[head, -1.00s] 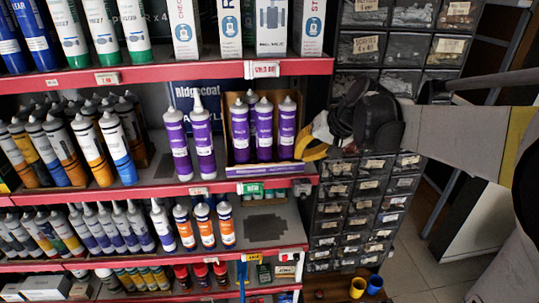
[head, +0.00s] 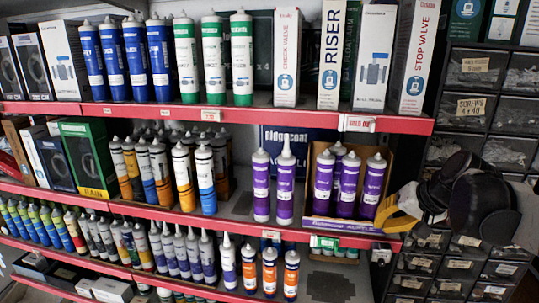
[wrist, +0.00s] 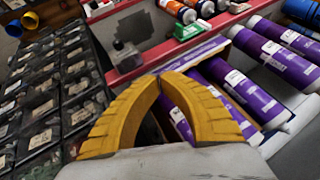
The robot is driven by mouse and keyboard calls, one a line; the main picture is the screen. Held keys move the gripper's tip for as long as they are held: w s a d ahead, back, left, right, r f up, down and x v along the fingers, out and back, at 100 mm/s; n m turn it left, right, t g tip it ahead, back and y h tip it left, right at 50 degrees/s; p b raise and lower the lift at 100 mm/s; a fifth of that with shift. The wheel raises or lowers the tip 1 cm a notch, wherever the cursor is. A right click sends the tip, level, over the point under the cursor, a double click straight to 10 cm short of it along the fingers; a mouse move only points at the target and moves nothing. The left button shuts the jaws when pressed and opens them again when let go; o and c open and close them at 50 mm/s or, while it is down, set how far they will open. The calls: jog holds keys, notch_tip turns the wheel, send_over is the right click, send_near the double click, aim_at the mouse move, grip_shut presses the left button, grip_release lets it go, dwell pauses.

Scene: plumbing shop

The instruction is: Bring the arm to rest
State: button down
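My gripper (head: 390,212) is at the right end of the middle shelf, beside an open carton (head: 314,222) of purple tubes (head: 347,185). In the wrist view its two yellow ribbed fingers (wrist: 159,78) meet at the tips with nothing held between them. Several purple tubes (wrist: 226,84) lie past the fingers in that view. I cannot tell whether the fingers touch the carton. My dark wrist shows at the right of the head view; most of the arm is out of the picture.
Red-edged shelves (head: 215,114) hold tubes and boxes. Two loose purple tubes (head: 284,188) stand left of the carton. A dark drawer cabinet (head: 478,98) stands behind and right of my gripper.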

jog(key=s+a+f+n+b, duration=0.1)
jog(key=s+a+f+b, duration=0.3)
jog(key=f+b, duration=0.8)
jog(key=s+a+f+n+h+b, duration=0.1)
jog(key=s+a+f+n+b, duration=0.1)
jog(key=s+a+f+b, duration=0.3)
jog(key=s+a+f+n+h+b, duration=0.1)
jog(key=s+a+f+b, duration=0.3)
jog(key=s+f+b, duration=0.5)
notch_tip(320, 180, down, 18)
jog(key=b, duration=1)
jog(key=shift+a+n, duration=0.3)
jog(key=shift+w, duration=0.1)
